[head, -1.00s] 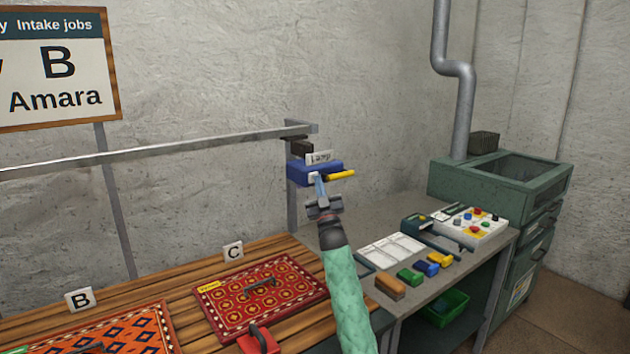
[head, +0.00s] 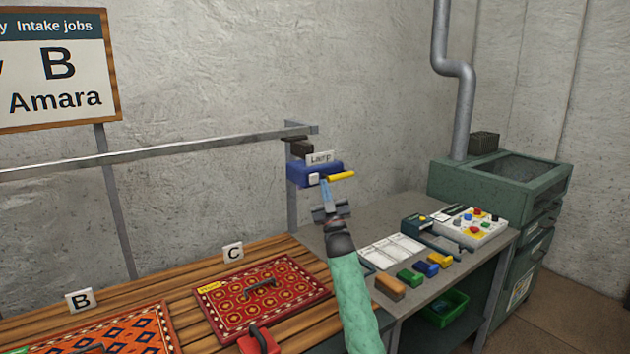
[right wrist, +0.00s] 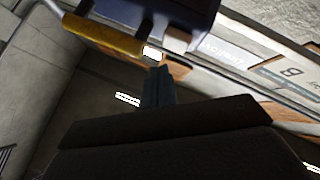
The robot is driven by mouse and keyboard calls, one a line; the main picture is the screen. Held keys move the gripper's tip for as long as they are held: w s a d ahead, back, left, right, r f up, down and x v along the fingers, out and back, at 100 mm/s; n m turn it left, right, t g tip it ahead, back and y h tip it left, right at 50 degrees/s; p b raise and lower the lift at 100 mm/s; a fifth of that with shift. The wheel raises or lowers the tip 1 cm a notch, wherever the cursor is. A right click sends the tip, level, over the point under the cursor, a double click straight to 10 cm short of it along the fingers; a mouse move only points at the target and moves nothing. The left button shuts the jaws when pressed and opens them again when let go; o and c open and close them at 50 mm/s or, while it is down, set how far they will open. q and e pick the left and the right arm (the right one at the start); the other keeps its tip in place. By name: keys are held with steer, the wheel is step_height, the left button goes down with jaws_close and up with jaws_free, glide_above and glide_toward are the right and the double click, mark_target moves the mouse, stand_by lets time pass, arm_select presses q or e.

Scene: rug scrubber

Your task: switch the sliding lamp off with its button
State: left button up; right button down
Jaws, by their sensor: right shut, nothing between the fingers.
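The sliding lamp (head: 301,170) is a blue box hanging at the right end of the rail, with a label reading Lamp, a yellow handle (head: 342,176) and a pale square button (head: 314,179) on its front. No glow shows on it. My right gripper (head: 325,184) is shut and empty just right of and below the button, by the handle's left end; it looks apart from the button. In the right wrist view the shut fingers (right wrist: 158,84) point up toward the dark blue lamp body (right wrist: 160,12) and the yellow handle (right wrist: 103,34). My left gripper is out of view.
The grey rail (head: 160,150) runs left along the wall.

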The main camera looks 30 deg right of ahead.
steer(key=s, duration=0.4)
steer(key=shift+s+d+p, duration=0.15)
steer(key=shift+s+p, duration=0.1)
steer(key=shift+p, duration=0.05)
stand_by(0.5)
